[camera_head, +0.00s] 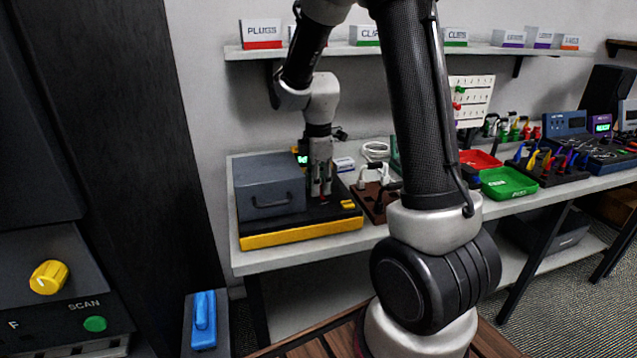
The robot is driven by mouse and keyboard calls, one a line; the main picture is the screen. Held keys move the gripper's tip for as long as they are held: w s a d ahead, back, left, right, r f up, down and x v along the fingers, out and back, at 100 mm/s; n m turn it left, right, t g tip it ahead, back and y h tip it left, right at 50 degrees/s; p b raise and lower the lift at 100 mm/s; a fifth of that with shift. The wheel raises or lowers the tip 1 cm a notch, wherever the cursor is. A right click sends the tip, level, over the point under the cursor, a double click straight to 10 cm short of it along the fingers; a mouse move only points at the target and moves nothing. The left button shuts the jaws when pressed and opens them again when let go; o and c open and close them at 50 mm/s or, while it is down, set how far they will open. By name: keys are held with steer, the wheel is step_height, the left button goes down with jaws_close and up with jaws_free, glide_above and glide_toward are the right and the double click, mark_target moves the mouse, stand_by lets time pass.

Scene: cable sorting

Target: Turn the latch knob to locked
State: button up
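My gripper (321,190) points down over a black-topped station with a yellow front edge (300,233). A small red part (323,198) shows at its fingertips; it may be the latch knob, but it is too small to tell. The two fingers look close together, and whether they grip the red part is unclear. A grey box with a handle (270,183) sits on the station just left of my gripper and looks closed. A small yellow part (347,204) lies to the right of my gripper on the station. The knob's marking cannot be read.
A brown block with cables (376,203) stands right of the station. Red (478,160) and green (508,182) trays lie farther right. A panel with a yellow knob (48,277) and a blue switch (204,318) are at lower left. A labelled shelf (400,50) hangs above.

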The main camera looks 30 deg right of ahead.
steer(key=shift+c, duration=1.2)
steer(key=m, duration=0.4)
steer(key=shift+m, duration=0.3)
steer(key=m, duration=0.4)
steer(key=shift+m, duration=0.3)
steer(key=m, duration=0.4)
steer(key=shift+m, duration=2.4)
